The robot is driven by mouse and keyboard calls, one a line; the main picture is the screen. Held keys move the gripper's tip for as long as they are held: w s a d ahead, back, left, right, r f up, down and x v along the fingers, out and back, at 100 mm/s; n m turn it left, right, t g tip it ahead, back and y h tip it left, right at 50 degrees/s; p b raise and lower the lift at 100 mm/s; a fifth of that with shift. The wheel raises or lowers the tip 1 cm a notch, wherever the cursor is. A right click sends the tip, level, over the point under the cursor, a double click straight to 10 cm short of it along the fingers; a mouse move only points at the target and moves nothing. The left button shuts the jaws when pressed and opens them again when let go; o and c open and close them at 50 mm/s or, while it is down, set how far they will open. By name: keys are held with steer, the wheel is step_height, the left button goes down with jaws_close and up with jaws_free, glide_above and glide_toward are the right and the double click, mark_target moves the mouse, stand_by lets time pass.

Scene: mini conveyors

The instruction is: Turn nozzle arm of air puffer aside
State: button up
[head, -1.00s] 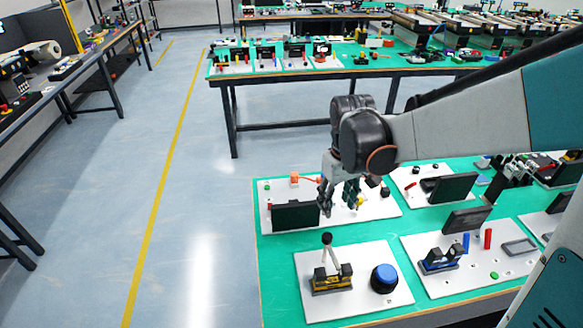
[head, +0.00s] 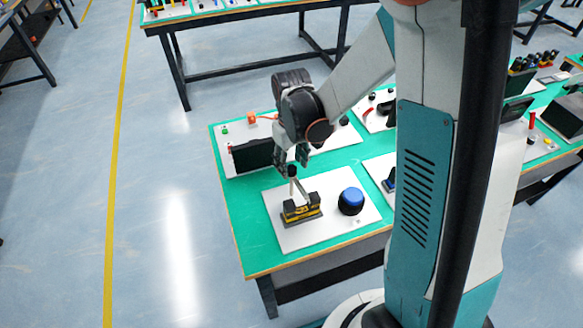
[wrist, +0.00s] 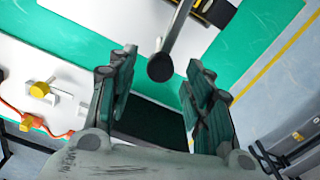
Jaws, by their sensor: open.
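A yellow-and-black device (head: 302,209) sits on a white board (head: 288,238) at the near left of the green table. A grey rod rises from it and ends in a black ball (head: 292,171). In the wrist view the ball (wrist: 160,67) hangs on its grey rod (wrist: 178,28), between and slightly beyond the open fingertips. My gripper (head: 292,156) is open and empty, just above and behind the ball; contact is not visible. In the wrist view my gripper (wrist: 162,68) shows both fingers spread. I cannot tell for certain which part is the air puffer's nozzle arm.
A blue dome (head: 351,198) stands right of the device. A dark upright panel (head: 252,155) stands behind it, on a board with an orange fitting (head: 252,118). An orange hose (wrist: 22,112) and yellow knob (wrist: 39,90) show at the wrist view's left. Floor left is clear.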

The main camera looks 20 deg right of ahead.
steer(key=shift+f, duration=0.75)
steer(key=shift+c, duration=0.5)
jaws_close()
